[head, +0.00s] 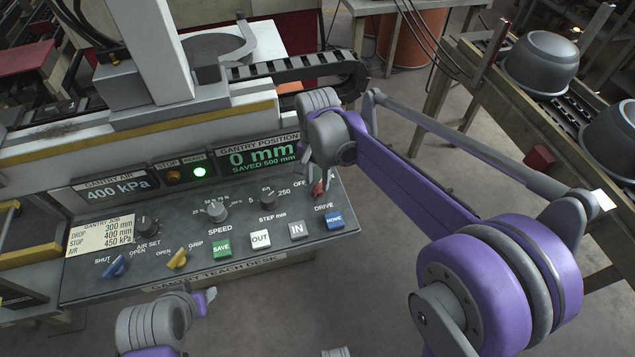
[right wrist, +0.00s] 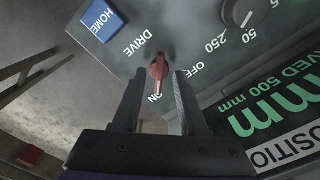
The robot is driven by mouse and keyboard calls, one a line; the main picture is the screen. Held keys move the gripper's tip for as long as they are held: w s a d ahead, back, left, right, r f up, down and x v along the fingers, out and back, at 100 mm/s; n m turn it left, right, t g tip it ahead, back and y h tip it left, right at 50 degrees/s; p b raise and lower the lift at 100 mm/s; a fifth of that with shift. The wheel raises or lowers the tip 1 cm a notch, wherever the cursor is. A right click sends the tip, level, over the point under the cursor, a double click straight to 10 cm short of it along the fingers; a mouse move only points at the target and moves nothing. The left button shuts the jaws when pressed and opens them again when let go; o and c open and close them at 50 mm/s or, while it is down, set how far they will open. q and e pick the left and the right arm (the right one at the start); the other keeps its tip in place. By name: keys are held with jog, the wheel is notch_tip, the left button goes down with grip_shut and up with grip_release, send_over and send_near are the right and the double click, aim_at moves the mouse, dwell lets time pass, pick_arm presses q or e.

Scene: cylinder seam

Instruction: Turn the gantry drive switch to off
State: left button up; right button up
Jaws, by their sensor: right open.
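The drive switch is a small red knob (head: 318,188) at the right end of the grey teach desk panel, above the DRIVE label. In the right wrist view the red knob (right wrist: 158,67) shows with its pale pointer line toward the ON mark; the OFF mark lies to its right there. My right gripper (head: 313,175) is open over the knob. In the right wrist view its fingertips (right wrist: 159,76) stand on either side of the knob, with gaps visible. My left gripper (head: 206,299) is low in front of the desk; its jaw opening is unclear.
A blue HOME button (head: 335,219) sits just below the switch, and the step dial (head: 268,198) is to its left. The lit position display (head: 259,155) rises behind. The speed dial (head: 217,211) and several buttons are further left.

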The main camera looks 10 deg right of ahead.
jog(key=shift+f, duration=1)
grip_shut()
